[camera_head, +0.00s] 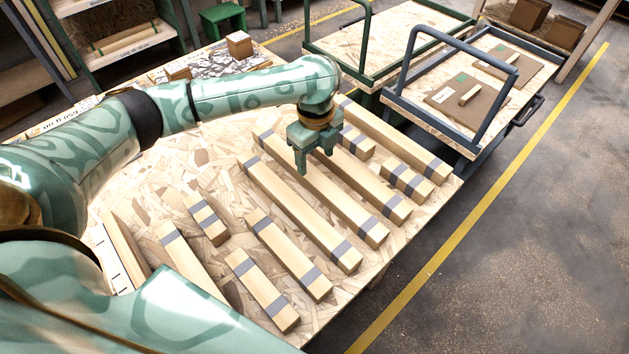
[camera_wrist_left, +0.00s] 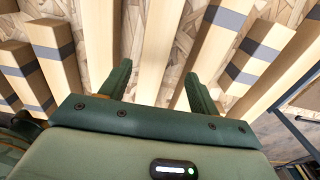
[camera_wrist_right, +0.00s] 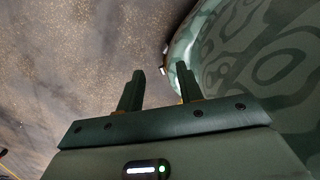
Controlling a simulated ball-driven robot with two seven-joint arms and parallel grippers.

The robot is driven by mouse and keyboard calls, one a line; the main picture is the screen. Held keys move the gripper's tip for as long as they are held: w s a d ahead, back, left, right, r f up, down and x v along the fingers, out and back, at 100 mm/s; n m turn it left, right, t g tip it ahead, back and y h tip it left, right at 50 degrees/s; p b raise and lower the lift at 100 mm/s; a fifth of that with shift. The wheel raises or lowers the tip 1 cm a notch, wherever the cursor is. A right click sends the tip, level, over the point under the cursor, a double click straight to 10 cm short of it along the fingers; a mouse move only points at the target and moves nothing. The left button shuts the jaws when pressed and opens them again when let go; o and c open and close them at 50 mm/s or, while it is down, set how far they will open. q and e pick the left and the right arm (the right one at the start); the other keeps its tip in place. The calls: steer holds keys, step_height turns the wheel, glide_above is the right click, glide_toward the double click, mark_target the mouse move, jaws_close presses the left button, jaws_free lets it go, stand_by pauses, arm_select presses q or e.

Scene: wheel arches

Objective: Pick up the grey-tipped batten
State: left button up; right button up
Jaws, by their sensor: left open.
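Several pale wooden battens with grey bands lie on a chipboard table top. Bands sit near the ends of long ones, such as this batten (camera_head: 304,216), and of short ones, such as this batten (camera_head: 263,291). I cannot tell which one is meant by grey-tipped. My left gripper (camera_head: 314,164) is open and points down above the long battens in the middle. In the left wrist view a plain stretch of batten (camera_wrist_left: 155,45) shows between its fingers, not gripped. My right gripper (camera_wrist_right: 158,88) is open and empty above bare floor, outside the head view.
A green cart (camera_head: 375,70) and a blue-grey cart (camera_head: 425,115) with flat cardboard boxes stand beyond the table. A small box (camera_head: 239,44) and crumpled foil lie at the table's far end. Neighbouring battens lie close together. A yellow line (camera_head: 480,215) crosses the open floor at right.

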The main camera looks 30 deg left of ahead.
mark_target(312, 174)
arm_select(q)
steer(key=shift+f, duration=0.65)
steer(key=f+b, duration=0.2)
steer(key=f, duration=0.1)
steer(key=f+b, duration=0.1)
steer(key=f, duration=0.1)
steer(key=shift+s+a+f+b, duration=0.15)
steer(key=shift+s+a+b, duration=0.1)
steer(key=shift+s+b, duration=0.15)
steer(key=shift+r, duration=0.2)
steer(key=c, duration=1.3)
arm_select(e)
steer(key=f, duration=0.2)
steer(key=s+f, duration=0.1)
steer(key=shift+a+f, duration=0.4)
arm_select(q)
steer(key=shift+r, duration=0.1)
